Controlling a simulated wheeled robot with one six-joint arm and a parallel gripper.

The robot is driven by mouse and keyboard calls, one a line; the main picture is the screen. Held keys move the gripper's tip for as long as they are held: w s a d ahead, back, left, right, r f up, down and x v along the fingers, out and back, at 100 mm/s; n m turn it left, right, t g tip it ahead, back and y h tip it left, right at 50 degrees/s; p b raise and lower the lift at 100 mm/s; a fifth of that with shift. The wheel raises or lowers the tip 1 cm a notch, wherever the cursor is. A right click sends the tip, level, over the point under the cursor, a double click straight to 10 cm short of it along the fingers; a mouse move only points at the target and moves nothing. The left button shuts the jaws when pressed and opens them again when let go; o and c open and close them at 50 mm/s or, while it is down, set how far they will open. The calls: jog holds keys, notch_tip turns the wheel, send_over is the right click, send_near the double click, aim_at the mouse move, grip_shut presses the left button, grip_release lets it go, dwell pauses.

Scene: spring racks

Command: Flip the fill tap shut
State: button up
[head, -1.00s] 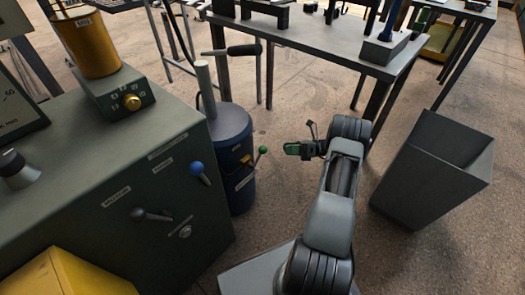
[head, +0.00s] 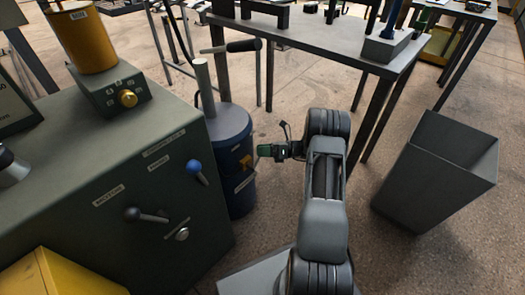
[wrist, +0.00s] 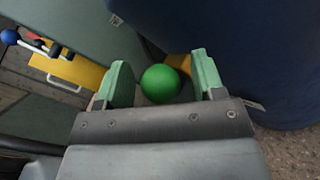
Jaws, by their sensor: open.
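A green ball knob (wrist: 160,84) shows in the wrist view between the two green fingers of my open gripper (wrist: 160,62). A small yellow part (wrist: 178,62) shows just behind the knob. I cannot tell whether either finger touches the knob. In the head view my gripper (head: 268,150) is at the right side of the blue drum (head: 231,130) and hides the green knob. The drum has a yellow fitting (head: 246,160) and a label too small to read. The lever's own angle is hidden.
A grey-green cabinet (head: 120,165) stands left of the drum, with a blue-knobbed lever (head: 196,168) and a black-knobbed lever (head: 147,216) on its front. A grey bin (head: 435,170) stands at the right. A table (head: 330,38) is behind. Open floor lies between.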

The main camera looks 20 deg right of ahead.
grip_shut()
dwell(0.5)
